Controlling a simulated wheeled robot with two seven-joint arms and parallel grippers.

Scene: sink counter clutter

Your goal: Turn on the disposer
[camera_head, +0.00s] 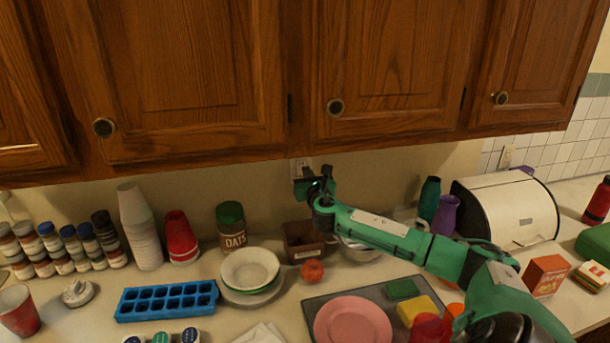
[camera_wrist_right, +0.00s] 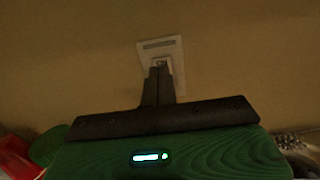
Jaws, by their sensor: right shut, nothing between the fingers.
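A pale switch plate (camera_head: 299,166) is on the wall just under the wooden cabinets. In the right wrist view the plate (camera_wrist_right: 162,60) sits straight ahead of the fingers, with the switch at its middle largely hidden behind the fingertips. My right gripper (camera_head: 301,182) is raised to the wall, with its fingers at the plate's lower part. In the right wrist view its two dark fingers (camera_wrist_right: 159,72) are together, with nothing between them. The fingertips overlap the switch area; I cannot tell whether they touch it. My left gripper is not in view.
Wooden cabinets (camera_head: 390,60) hang right above my right gripper. Below it are a brown basket (camera_head: 301,243), an oats jar (camera_head: 231,225), stacked bowls (camera_head: 250,268) and an orange-red fruit (camera_head: 312,271). A white bread box (camera_head: 507,208) stands at the right.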

